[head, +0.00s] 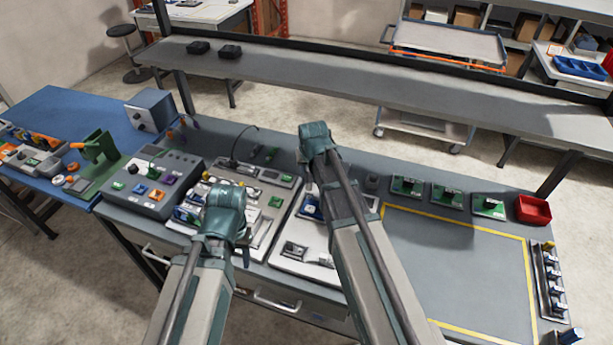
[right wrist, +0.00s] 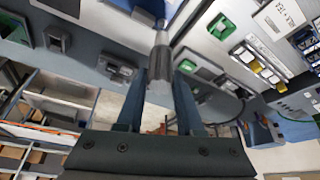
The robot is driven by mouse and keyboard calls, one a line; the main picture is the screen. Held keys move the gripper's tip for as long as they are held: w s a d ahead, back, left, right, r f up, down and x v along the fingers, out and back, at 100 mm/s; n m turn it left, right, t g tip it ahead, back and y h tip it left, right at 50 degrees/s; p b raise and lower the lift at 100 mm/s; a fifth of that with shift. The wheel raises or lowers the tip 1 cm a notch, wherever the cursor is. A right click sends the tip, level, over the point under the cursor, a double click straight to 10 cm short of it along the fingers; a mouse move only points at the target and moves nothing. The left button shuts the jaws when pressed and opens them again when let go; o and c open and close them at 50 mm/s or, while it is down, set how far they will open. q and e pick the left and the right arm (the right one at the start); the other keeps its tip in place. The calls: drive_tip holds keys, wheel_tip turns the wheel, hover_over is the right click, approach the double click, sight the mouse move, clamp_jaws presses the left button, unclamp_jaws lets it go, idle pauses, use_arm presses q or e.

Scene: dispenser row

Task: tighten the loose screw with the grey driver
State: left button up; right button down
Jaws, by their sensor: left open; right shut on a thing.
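The grey driver (right wrist: 158,72) is between the two fingers of my right gripper (right wrist: 158,112) in the right wrist view. Its narrower end points away from the gripper toward the panels. In the head view my right gripper (head: 314,135) is over the back part of the bench, beside the white panels; its fingers and the driver are hidden behind its wrist. My left gripper (head: 226,196) hangs over the left white panel (head: 257,238); its fingers are mostly hidden and I see nothing held. I cannot make out the loose screw in either view.
A grey control box (head: 150,185) stands left of the panels. Several green circuit boards (head: 447,196) line the back right, near a red bin (head: 533,209). A rack of small parts (head: 547,280) stands at the right edge. The yellow-outlined area (head: 465,262) is clear.

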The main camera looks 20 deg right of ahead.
drive_tip(key=shift+f+b, duration=1.3)
drive_tip(key=shift+f, duration=0.05)
drive_tip(key=n+y, duration=0.1)
drive_tip(key=n, duration=0.2)
drive_tip(key=shift+d+r+n, duration=0.1)
drive_tip(key=shift+n, duration=0.3)
drive_tip(key=n+y, duration=0.1)
drive_tip(key=n, duration=0.2)
drive_tip(key=shift+y, duration=0.3)
drive_tip(key=n, duration=0.2)
drive_tip(key=n+g+y, duration=0.1)
drive_tip(key=n, duration=0.2)
drive_tip(key=shift+g, duration=0.3)
